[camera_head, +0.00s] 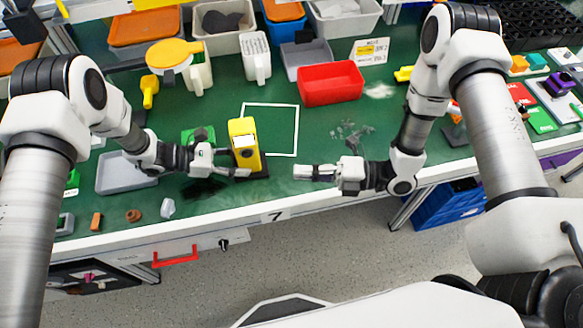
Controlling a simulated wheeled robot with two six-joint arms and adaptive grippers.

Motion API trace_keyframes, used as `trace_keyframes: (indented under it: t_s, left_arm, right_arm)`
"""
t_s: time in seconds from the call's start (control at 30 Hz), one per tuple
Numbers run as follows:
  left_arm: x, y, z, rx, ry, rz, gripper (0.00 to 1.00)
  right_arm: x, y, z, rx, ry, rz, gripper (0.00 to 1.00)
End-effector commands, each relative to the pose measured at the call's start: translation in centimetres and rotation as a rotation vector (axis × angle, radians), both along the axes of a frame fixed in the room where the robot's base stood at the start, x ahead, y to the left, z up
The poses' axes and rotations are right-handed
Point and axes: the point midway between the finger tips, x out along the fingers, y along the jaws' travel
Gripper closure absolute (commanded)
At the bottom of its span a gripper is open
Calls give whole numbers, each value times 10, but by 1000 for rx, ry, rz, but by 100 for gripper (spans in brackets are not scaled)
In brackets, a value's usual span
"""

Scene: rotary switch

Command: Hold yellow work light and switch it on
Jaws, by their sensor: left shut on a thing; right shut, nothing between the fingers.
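The yellow work light (245,146) stands upright on the green table near its front edge, left of the middle. It has a dark base (256,170). My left gripper (240,163) comes from the left and is shut on the lower part of the work light. Its fingers partly hide that part. My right gripper (306,172) is shut and empty, to the right of the work light and apart from it, pointing left toward it. The switch on the work light cannot be made out at this size.
A white square outline (297,128) is marked on the table behind the work light. A red bin (331,83) and several other bins stand farther back. A grey tray (122,178) lies left of my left gripper. The table's front edge (280,207) is close to both grippers.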

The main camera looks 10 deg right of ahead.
Motion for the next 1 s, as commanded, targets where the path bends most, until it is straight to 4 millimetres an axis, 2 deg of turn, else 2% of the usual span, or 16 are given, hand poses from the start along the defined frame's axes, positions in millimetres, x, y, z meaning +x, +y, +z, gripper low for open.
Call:
trace_keyframes:
  t_s: [0.17,0.2,0.27,0.57,0.67,0.77,1.0]
  left_arm:
    - [1,0,1,-1,-1,1,89]
    - [1,0,1,-1,-1,1,42]
    - [1,0,1,-1,-1,1,23]
    - [1,0,1,-1,-1,1,23]
    - [1,6,3,-1,-2,1,23]
    - [2,22,10,-1,-1,4,23]
    - [5,78,34,-3,-2,7,23]
  right_arm:
    - [0,0,0,0,0,0,100]
    - [0,0,0,0,0,0,100]
    - [0,0,0,0,0,0,100]
    - [0,0,0,0,1,0,100]
    - [0,0,0,0,1,0,100]
    - [0,0,0,0,1,0,100]
    - [0,0,0,0,1,0,100]
